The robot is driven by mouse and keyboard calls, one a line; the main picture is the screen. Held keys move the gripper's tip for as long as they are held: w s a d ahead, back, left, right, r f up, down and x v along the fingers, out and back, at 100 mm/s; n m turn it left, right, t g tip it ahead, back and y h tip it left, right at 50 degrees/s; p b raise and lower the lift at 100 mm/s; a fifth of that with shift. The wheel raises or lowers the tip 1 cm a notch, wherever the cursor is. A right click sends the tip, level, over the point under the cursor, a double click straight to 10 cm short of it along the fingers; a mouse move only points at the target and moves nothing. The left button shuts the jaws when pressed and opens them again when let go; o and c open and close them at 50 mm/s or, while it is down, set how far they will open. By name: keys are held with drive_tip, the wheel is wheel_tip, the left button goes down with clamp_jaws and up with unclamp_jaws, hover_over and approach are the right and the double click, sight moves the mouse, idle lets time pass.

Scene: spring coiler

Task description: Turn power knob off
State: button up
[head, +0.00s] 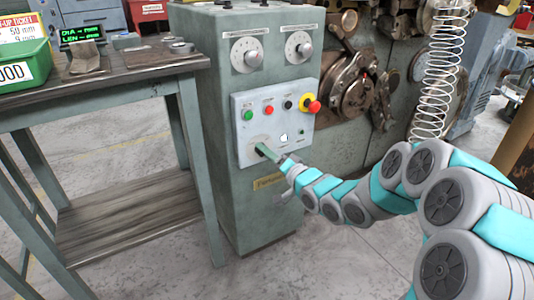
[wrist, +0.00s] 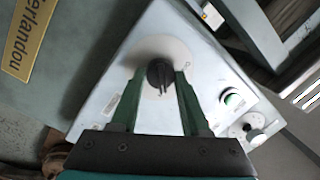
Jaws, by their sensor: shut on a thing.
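The power knob (wrist: 160,73) is a small dark knob on a pale round plate, low on the machine's light control panel (head: 242,101). In the wrist view my gripper (wrist: 160,78) has its two green fingers on either side of the knob, shut on it. In the head view my gripper (head: 264,152) reaches the lower left of the panel. The knob is mostly hidden there behind the fingertips.
Above the knob are a green button (head: 248,115), a red button (head: 269,110) and a red emergency stop (head: 314,107). Two dials (head: 247,55) sit higher. A workbench (head: 120,78) stands close on the left, and a coiled spring (head: 437,75) hangs at right.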

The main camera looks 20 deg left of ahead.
clamp_jaws()
drive_tip(key=shift+n, duration=0.4)
drive_tip(key=n+h+b, duration=0.1)
drive_tip(key=n+b, duration=0.3)
drive_tip(key=n, duration=0.3)
drive_tip(key=n+h+b, duration=0.1)
drive_tip(key=n+b, duration=0.3)
drive_tip(key=n, duration=0.4)
drive_tip(key=shift+s+a+r+n+t, duration=0.1)
drive_tip(key=shift+s+a+n+t, duration=0.1)
drive_tip(key=shift+n+t, duration=0.1)
idle(0.3)
